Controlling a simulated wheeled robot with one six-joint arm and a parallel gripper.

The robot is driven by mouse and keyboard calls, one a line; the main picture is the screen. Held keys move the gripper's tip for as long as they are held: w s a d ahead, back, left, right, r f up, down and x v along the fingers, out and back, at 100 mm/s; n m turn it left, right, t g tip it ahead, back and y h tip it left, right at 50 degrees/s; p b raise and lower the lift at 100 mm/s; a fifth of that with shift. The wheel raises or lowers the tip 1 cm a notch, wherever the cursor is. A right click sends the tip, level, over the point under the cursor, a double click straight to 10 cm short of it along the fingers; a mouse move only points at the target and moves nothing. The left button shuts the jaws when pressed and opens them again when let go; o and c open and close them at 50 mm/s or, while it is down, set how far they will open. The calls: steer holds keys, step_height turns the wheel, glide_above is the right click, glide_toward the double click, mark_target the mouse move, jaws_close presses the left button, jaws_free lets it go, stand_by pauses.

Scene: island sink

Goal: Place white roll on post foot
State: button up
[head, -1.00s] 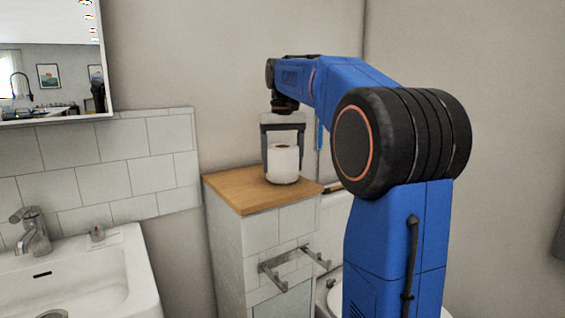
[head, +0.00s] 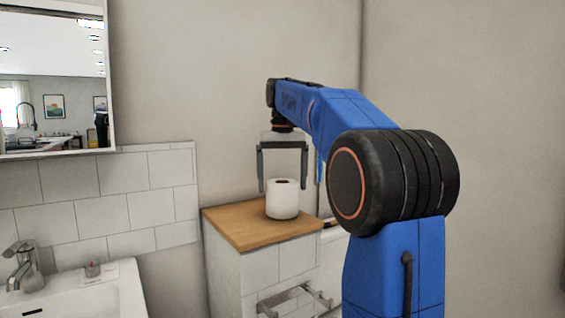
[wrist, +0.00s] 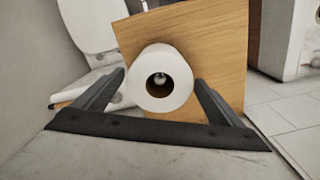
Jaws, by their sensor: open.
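The white roll (head: 282,200) stands upright on the wooden top (head: 238,230) of a tiled cabinet, near its right side. In the wrist view the white roll (wrist: 174,101) is seen end-on from above, with a dark core. A small shiny grey spot shows inside the core; it may be a post tip. The post foot itself is not visible. My gripper (head: 282,187) is open above the roll, its fingertips on either side of the roll's upper end. In the wrist view my gripper (wrist: 160,78) shows wide fingers with gaps beside the roll.
A white sink (head: 85,292) with a tap (head: 25,265) stands at the left, below a mirror (head: 52,90). A metal rail (head: 290,296) is on the cabinet front. A toilet (wrist: 92,24) is close beside the cabinet. Walls stand close behind it.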

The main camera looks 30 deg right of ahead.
step_height(320, 180, up, 7)
steer(key=shift+r, duration=0.1)
stand_by(0.4)
steer(key=s+a+f+n+t, duration=0.1)
steer(key=s+a+f, duration=0.4)
steer(key=s+f, duration=0.5)
steer(key=s+a+f+n+t, duration=0.1)
steer(key=s+a+f, duration=0.4)
steer(key=s+f, duration=0.5)
steer(key=s+a+f+n+t, duration=0.2)
steer(key=s+a+f, duration=0.3)
steer(key=s+f, duration=0.5)
step_height(320, 180, down, 7)
steer(key=shift+a+f+t, duration=0.1)
steer(key=shift+a+t, duration=0.3)
steer(key=shift+s, duration=0.1)
